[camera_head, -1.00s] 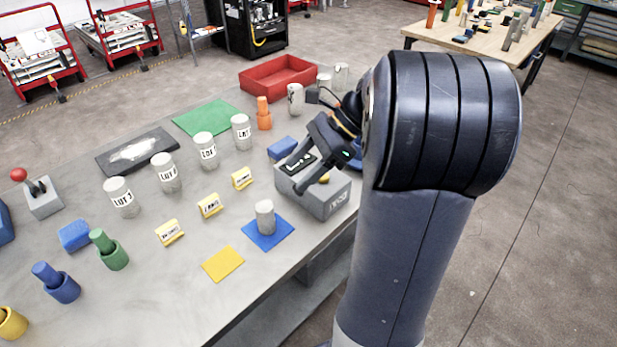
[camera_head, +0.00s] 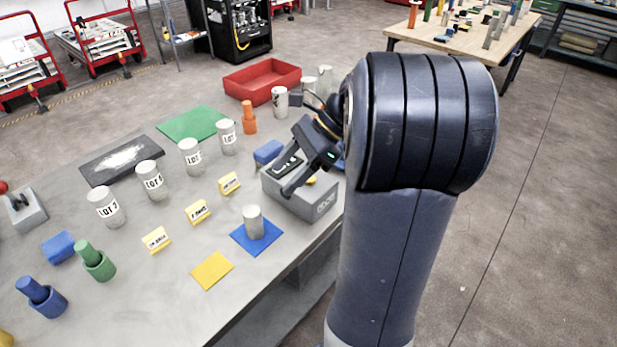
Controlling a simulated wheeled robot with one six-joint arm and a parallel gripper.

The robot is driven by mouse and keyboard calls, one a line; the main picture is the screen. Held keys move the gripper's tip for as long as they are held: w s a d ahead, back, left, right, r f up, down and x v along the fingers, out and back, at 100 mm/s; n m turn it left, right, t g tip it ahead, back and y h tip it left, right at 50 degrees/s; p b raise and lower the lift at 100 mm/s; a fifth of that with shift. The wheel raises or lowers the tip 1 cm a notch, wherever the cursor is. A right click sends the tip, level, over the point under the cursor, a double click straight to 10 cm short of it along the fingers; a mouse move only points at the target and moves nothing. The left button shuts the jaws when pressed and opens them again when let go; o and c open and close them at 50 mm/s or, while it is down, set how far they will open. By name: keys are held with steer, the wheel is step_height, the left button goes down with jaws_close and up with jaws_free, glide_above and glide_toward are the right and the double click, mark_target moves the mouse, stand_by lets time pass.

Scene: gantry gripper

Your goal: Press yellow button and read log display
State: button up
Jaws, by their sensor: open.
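A grey box (camera_head: 312,203) stands near the right edge of the table. The yellow button (camera_head: 311,180) shows as a small yellow patch on its top, partly hidden by my gripper. A dark display panel (camera_head: 287,166) with small light marks shows on the box beside my gripper; I cannot read it. My gripper (camera_head: 290,180) is open and tilted down over the box, its fingers close to the top. I cannot tell whether a finger touches the button.
Behind the box are a blue block (camera_head: 268,152), an orange peg (camera_head: 249,118) and a red tray (camera_head: 262,82). A grey cylinder (camera_head: 253,222) stands on a blue mat (camera_head: 270,236) in front. Several labelled cylinders and yellow cards stand to the left. A bare yellow mat (camera_head: 212,270) lies near the front edge.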

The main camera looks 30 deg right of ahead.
steer(key=shift+c, duration=0.6)
jaws_close()
stand_by(1.2)
